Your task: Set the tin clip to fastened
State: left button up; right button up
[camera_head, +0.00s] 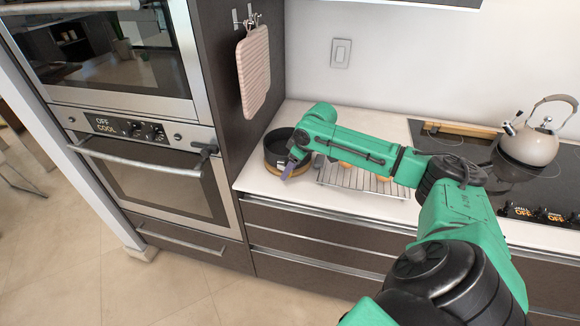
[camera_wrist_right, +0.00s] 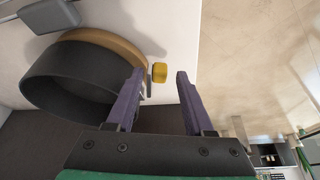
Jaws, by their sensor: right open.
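The tin (camera_head: 275,143) is round with a dark wall and a tan base ring, and sits on the white counter at the oven end. In the right wrist view the tin (camera_wrist_right: 70,85) fills the left side. A small clip with a yellow tab (camera_wrist_right: 159,72) shows beside its wall; I cannot tell whether it is fastened. My right gripper (camera_head: 289,170) is at the tin's front right side. In the wrist view the purple fingers of the right gripper (camera_wrist_right: 158,76) are apart, with the yellow tab seen between their tips and nothing held. My left gripper is not in view.
A wire rack (camera_head: 368,184) with food lies right of the tin, partly behind my arm. A kettle (camera_head: 531,145) stands on the black cooktop (camera_head: 430,140). The floor in front is clear.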

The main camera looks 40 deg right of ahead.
grip_shut()
jog(key=shift+r+p, duration=0.15)
jog(key=shift+p, duration=0.15)
jog(key=p, duration=0.1)
jog(key=n+p, duration=0.1)
jog(key=p, duration=0.1)
jog(key=shift+w+d+r+n+g, duration=0.1)
jog(key=shift+d+r+n+g, duration=0.2)
jog(key=shift+d, duration=0.05)
jog(key=shift+w+d+f+n+y, duration=0.1)
jog(key=shift+d+f+n+y, duration=0.1)
jog(key=shift+n+y, duration=0.2)
jog(key=shift+d+f+n, duration=0.25)
jog(key=shift+n, duration=0.25)
grip_release()
